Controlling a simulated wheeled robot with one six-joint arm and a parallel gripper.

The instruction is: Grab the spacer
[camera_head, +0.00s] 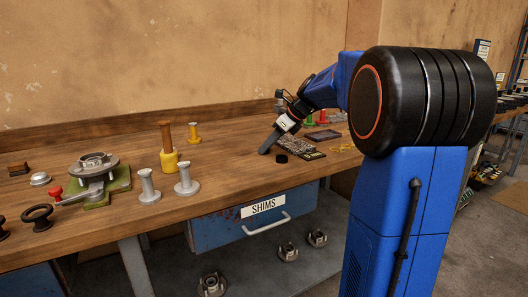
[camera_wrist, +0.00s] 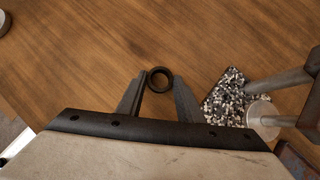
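The spacer is most likely the small dark ring (camera_wrist: 150,82) lying flat on the wooden bench in the wrist view. My gripper (camera_wrist: 159,86) is open, with one finger on each side of the ring near the tips. Whether a finger touches it cannot be told. In the head view a small black disc (camera_head: 281,158) on the bench, probably the same ring, lies just right of my gripper (camera_head: 267,148), which points down at the bench.
A speckled grey patch (camera_wrist: 224,98) and a metal spool-like part (camera_wrist: 262,118) lie right of the fingers. Grey spools (camera_head: 148,188), a yellow part (camera_head: 169,160) and a green-based fixture (camera_head: 105,190) stand left on the bench (camera_head: 225,165). A blue drawer (camera_head: 225,225) labelled SHIMS hangs below.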

